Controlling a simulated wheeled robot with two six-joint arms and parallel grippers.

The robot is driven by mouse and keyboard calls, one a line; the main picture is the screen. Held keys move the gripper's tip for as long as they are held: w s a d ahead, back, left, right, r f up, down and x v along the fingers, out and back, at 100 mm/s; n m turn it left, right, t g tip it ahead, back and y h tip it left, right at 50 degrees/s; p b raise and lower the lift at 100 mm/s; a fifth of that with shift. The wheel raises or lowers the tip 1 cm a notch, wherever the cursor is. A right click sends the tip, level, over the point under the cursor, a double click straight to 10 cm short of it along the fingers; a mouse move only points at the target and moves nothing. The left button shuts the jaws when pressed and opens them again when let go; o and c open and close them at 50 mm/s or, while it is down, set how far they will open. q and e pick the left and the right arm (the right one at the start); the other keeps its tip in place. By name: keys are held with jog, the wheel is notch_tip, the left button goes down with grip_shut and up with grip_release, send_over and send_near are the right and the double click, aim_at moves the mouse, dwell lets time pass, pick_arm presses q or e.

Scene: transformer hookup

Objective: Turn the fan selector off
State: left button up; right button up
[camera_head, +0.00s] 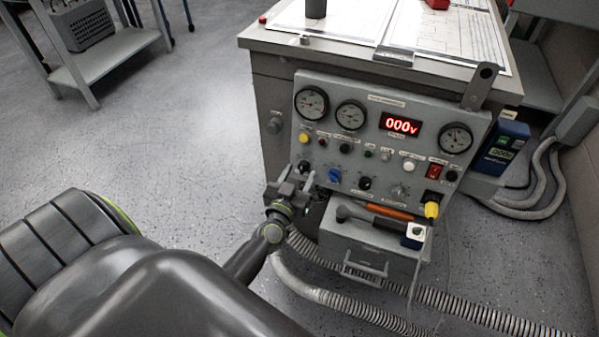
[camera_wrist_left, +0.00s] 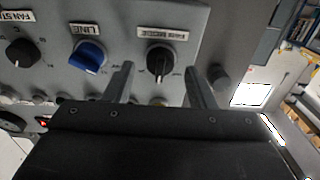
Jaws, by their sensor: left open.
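A black selector knob (camera_wrist_left: 160,60) with a pale pointer line sits on the grey panel, beside a small label that looks like "FAN MODE". In the head view it is the leftmost knob (camera_head: 304,165) of the lower row. My left gripper (camera_head: 296,182) is just in front of that knob. In the left wrist view the open fingers (camera_wrist_left: 163,85) stand on either side of the knob, with gaps to it. I cannot tell how deep they reach. My right gripper is not in view.
A blue knob (camera_wrist_left: 88,57) labelled LINE and another black knob (camera_wrist_left: 22,52) are close beside it. Above are gauges (camera_head: 311,103) and a red display (camera_head: 401,125) reading 000V. A drawer box (camera_head: 367,250) with tools on top juts out below right.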

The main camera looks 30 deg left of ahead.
pick_arm(q)
jog(key=shift+w+a, duration=0.15)
jog(key=shift+w, duration=0.3)
jog(key=c, duration=0.9)
jog(key=shift+c, duration=0.3)
